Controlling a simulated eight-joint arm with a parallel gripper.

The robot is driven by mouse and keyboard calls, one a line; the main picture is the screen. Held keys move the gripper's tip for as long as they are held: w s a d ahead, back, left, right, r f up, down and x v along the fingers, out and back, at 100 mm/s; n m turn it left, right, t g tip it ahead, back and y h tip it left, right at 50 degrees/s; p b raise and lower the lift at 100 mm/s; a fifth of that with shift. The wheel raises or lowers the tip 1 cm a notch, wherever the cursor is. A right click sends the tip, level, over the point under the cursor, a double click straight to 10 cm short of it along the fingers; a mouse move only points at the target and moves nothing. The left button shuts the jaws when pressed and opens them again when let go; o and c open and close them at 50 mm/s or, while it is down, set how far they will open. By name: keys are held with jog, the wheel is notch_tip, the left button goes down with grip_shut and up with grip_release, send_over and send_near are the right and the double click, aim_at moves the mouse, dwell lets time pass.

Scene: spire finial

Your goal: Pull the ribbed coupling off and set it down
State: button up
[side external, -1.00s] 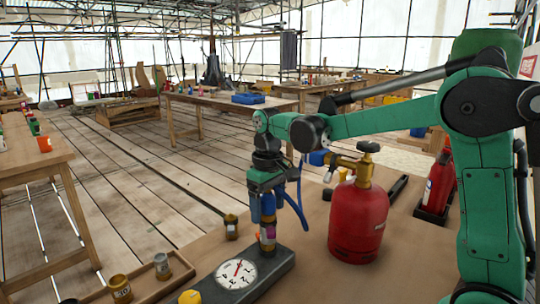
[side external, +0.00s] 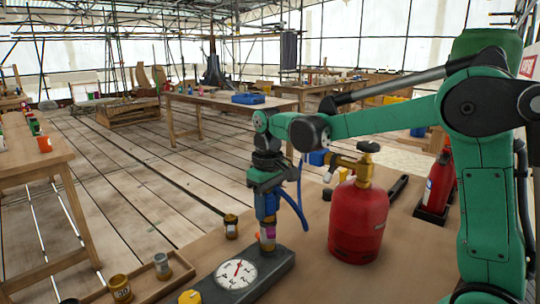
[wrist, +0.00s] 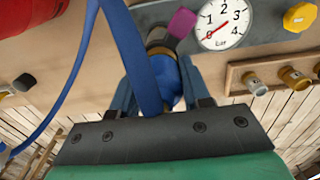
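The ribbed coupling (wrist: 170,84) is blue and sits between my gripper's fingers in the wrist view; its ribs are too small to make out. It is at the top of a short brass post (side external: 268,245) on a grey block (side external: 279,268) with a round dial (side external: 237,273). A purple tab (wrist: 182,22) stands beside the post. My gripper (side external: 266,214) points down with its blue fingers closed around the coupling. A blue hose (wrist: 80,85) runs across the wrist view and partly hides the coupling. In the side view the fingers mostly cover it.
A red gas bottle (side external: 357,222) with a brass valve stands right of the block. A yellow knob (side external: 190,297) is on the block's near end. A wooden tray (side external: 147,284) holds small jars, and another jar (side external: 231,226) stands behind. Bare tabletop (side external: 320,283) lies front right.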

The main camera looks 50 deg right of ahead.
aim_at(267, 192)
grip_shut()
jog(key=shift+r, duration=3)
jog(key=a, duration=0.1)
jog(key=s+a, duration=0.1)
jog(key=a, duration=0.1)
jog(key=a+f, duration=0.1)
jog(key=shift+s+a, duration=0.25)
jog(key=shift+s, duration=0.1)
jog(key=shift+a, duration=0.1)
